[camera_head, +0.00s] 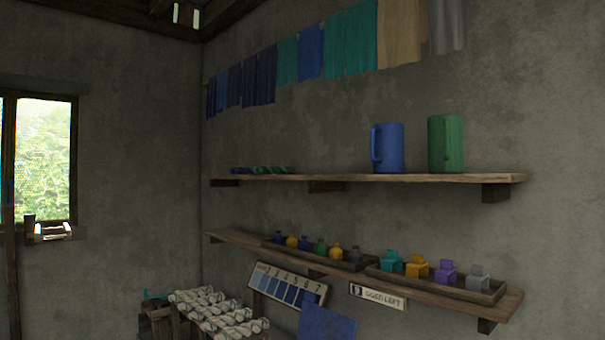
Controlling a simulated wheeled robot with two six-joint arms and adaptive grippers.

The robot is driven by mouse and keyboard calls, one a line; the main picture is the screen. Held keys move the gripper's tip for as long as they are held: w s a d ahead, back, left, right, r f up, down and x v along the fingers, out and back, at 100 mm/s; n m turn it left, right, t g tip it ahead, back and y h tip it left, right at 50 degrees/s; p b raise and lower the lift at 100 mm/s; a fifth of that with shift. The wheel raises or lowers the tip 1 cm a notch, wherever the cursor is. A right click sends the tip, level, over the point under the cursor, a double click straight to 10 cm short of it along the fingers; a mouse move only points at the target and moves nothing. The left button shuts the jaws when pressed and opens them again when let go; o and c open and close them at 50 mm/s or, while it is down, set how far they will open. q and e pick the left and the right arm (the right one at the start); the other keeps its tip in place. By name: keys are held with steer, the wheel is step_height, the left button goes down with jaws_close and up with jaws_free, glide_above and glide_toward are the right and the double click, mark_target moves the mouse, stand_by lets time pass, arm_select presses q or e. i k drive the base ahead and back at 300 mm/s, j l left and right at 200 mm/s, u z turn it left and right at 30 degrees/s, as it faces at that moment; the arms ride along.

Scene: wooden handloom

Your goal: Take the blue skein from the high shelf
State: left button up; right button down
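The high shelf (400,179) is a wooden board on brackets across the right-hand wall. A small dark blue skein (240,170) lies flat near its left end. A green twisted skein (273,170) lies just to the right of it, so close that I cannot tell whether they touch. Neither of my grippers is in view, and nothing is seen holding the blue skein.
A blue mug (387,148) and a green mug (446,143) stand farther right on the high shelf. A lower shelf (230,236) holds trays of small coloured bottles. Cloths (350,42) hang above. Pale skeins (215,307) lie below. The high shelf's middle is clear.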

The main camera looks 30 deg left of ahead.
mark_target(238, 170)
steer(key=j+z, duration=0.1)
steer(key=j, duration=0.45)
steer(key=j+z, duration=0.1)
steer(key=j, duration=0.45)
steer(key=j+z, duration=0.1)
steer(key=j, duration=0.4)
steer(key=k+j+z, duration=0.1)
steer(key=j, duration=0.45)
steer(key=k+j+z, duration=0.15)
steer(key=j, duration=0.35)
steer(key=j+z, duration=0.1)
steer(key=j, duration=0.45)
steer(key=k+j+z, duration=0.1)
steer(key=j, duration=0.4)
steer(key=k, duration=0.05)
